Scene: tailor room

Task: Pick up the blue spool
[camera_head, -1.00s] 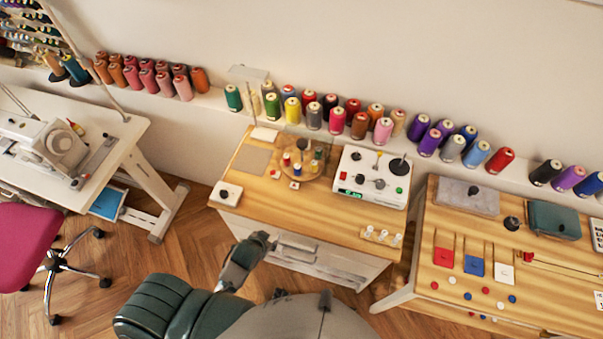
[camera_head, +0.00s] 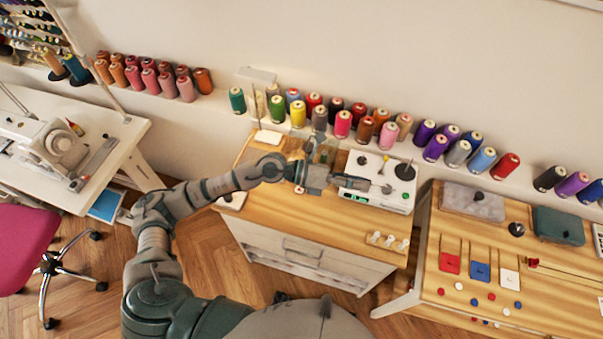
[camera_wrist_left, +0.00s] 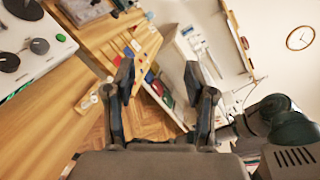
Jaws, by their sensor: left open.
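My left gripper (camera_head: 362,184) is open and empty over the middle table (camera_head: 330,218). It points right, in front of the white control box. In the left wrist view its two fingers (camera_wrist_left: 158,78) stand apart with nothing between them. The small spools on the round stand are mostly hidden behind my left wrist, and I cannot make out a small blue one now. Larger blue spools stand on the wall shelf: a light blue one (camera_head: 482,160) and a dark blue one (camera_head: 470,140). My right gripper is not in view.
The white control box (camera_head: 400,197) has knobs and a lever close to my gripper; it also shows in the left wrist view (camera_wrist_left: 32,50). A small rack with white pieces (camera_head: 388,241) is near the front edge. The right table (camera_head: 450,275) holds coloured squares and buttons.

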